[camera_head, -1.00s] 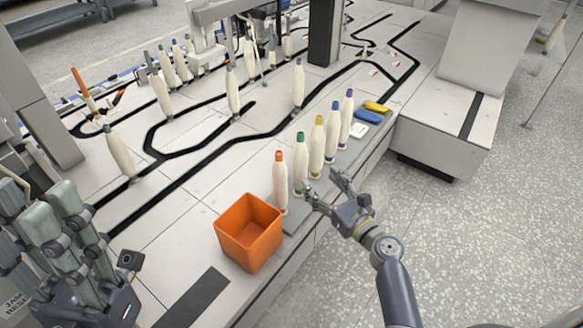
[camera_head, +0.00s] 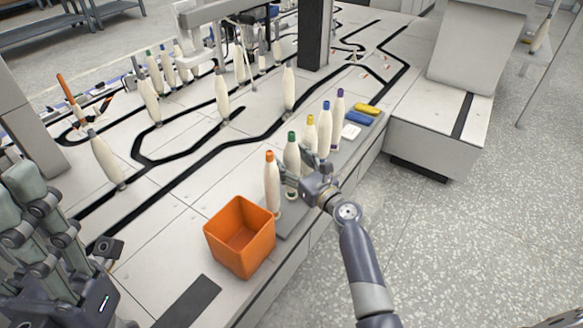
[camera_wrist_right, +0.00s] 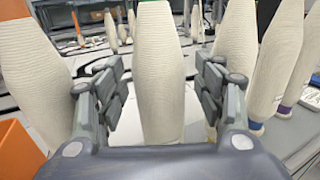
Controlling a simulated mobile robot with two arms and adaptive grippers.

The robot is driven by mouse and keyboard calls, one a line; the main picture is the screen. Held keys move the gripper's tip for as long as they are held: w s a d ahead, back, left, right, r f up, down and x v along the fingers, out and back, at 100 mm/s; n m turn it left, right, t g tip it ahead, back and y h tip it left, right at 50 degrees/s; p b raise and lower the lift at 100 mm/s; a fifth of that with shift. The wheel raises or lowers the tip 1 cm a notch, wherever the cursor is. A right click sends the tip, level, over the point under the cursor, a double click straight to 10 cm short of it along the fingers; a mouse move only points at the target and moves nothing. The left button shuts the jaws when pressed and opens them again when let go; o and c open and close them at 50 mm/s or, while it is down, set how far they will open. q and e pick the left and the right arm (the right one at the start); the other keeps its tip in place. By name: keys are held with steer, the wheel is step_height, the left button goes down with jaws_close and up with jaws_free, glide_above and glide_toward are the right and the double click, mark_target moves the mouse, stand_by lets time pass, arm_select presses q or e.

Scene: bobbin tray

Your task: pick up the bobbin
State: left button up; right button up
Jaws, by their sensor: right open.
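A row of several cream bobbins with coloured caps stands upright on a grey strip (camera_head: 290,222) near the table's front edge. My right gripper (camera_head: 292,177) is open at the green-capped bobbin (camera_head: 291,152). In the right wrist view one cream bobbin (camera_wrist_right: 160,65) stands between the two open fingers, its cap out of frame; small gaps show on both sides. The orange-capped bobbin (camera_head: 271,180) stands just left of it and also shows in the right wrist view (camera_wrist_right: 30,60). My left gripper (camera_head: 45,235) is at the lower left, partly cut off.
An orange open bin (camera_head: 240,262) stands just left of the row. Yellow-, blue- and purple-capped bobbins (camera_head: 310,135) stand close on the right. Yellow and blue pieces (camera_head: 362,115) lie at the strip's far end. More bobbins stand along black tracks behind.

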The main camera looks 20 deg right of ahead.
steer(key=shift+c, duration=0.3)
steer(key=c, duration=1.2)
steer(key=shift+r, duration=0.15)
